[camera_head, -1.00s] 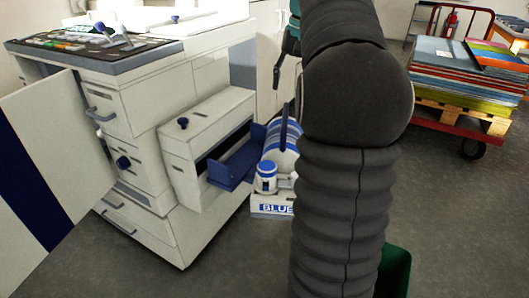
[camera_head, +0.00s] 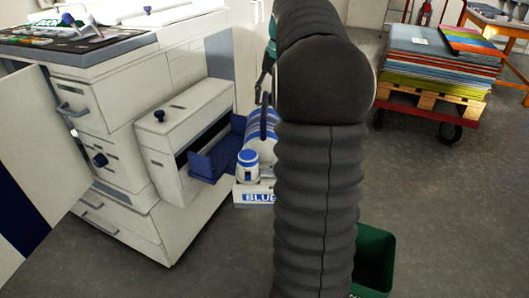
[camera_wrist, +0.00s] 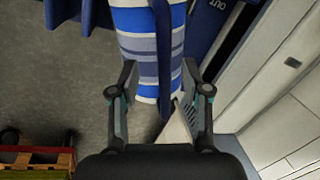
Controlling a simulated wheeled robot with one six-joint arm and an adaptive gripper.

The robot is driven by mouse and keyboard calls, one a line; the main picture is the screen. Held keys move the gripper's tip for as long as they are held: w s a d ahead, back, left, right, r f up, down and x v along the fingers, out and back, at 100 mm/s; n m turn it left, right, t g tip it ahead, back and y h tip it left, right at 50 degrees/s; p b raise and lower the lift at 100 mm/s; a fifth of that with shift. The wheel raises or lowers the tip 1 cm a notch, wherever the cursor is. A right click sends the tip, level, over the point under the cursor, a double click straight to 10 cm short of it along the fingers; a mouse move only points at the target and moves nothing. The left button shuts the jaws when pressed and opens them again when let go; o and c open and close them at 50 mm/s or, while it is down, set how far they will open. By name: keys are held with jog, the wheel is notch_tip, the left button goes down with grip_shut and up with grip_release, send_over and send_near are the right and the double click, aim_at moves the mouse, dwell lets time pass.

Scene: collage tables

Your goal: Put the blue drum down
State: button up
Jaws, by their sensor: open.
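The blue drum (camera_head: 257,130) is a blue and white striped cylinder with a dark blue handle (camera_head: 264,118). In the head view it is at a white box (camera_head: 254,194) lettered BLUE, beside the printer; my arm hides its right part. In the wrist view the drum (camera_wrist: 142,45) fills the top middle, with its handle (camera_wrist: 163,55) running down between my fingers. My gripper (camera_wrist: 158,68) is open, one finger on each side of the handle with gaps showing. In the head view the gripper is mostly hidden behind my arm.
A blue tray (camera_head: 217,160) juts from the white printer (camera_head: 145,60) at the left. A green bin (camera_head: 376,262) is at the lower right. A red cart (camera_head: 430,118) with stacked boards is behind. Floor between is clear.

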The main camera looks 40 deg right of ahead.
aim_at(264, 109)
jog(key=f, duration=0.1)
jog(key=a+f, duration=0.1)
jog(key=f, duration=0.2)
jog(key=shift+w+a+f+b, duration=0.2)
jog(key=shift+w+f+b, duration=0.1)
grip_shut()
